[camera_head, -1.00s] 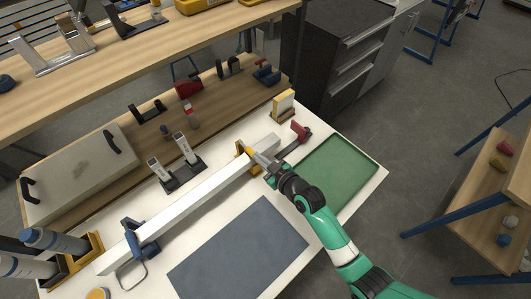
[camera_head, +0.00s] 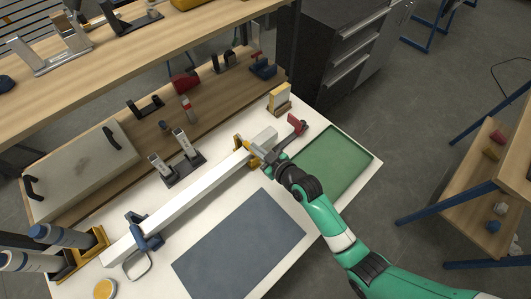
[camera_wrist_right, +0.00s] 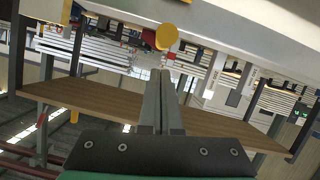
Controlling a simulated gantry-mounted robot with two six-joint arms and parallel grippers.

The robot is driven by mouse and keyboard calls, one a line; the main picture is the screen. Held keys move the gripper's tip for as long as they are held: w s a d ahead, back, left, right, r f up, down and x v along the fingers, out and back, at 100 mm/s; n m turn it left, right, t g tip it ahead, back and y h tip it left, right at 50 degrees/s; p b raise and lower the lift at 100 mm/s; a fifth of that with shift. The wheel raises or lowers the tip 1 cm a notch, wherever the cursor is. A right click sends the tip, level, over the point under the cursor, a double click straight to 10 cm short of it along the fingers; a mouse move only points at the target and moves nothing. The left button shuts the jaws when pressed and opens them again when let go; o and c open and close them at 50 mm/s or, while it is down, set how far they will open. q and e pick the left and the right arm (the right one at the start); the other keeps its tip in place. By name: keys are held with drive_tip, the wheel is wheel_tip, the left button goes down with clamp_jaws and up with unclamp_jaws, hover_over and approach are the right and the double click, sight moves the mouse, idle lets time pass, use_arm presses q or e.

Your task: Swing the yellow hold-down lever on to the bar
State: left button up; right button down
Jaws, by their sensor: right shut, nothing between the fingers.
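The long white bar (camera_head: 190,203) lies diagonally across the white worktop. The yellow hold-down lever (camera_head: 240,143) is near the bar's far right end, partly hidden by my right gripper in the head view. Its round yellow knob (camera_wrist_right: 166,36) shows in the right wrist view, just beyond the fingertips. My right gripper (camera_head: 257,152) is shut and empty, close beside the lever at the bar. Its closed fingers also show in the right wrist view (camera_wrist_right: 161,76). I cannot tell whether they touch the knob. My left gripper is not in view.
A blue clamp (camera_head: 147,236) sits at the bar's near end. A red-handled clamp (camera_head: 296,125) is past its far end. A green tray (camera_head: 333,160) and a grey mat (camera_head: 240,245) lie in front. A black stand with two white-topped posts (camera_head: 184,169) is behind the bar.

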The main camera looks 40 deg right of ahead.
wheel_tip(320, 180, up, 5)
drive_tip(key=p, duration=0.4)
drive_tip(key=s, duration=0.9)
drive_tip(key=shift+s+a+r, duration=0.25)
drive_tip(key=shift+r, duration=0.2)
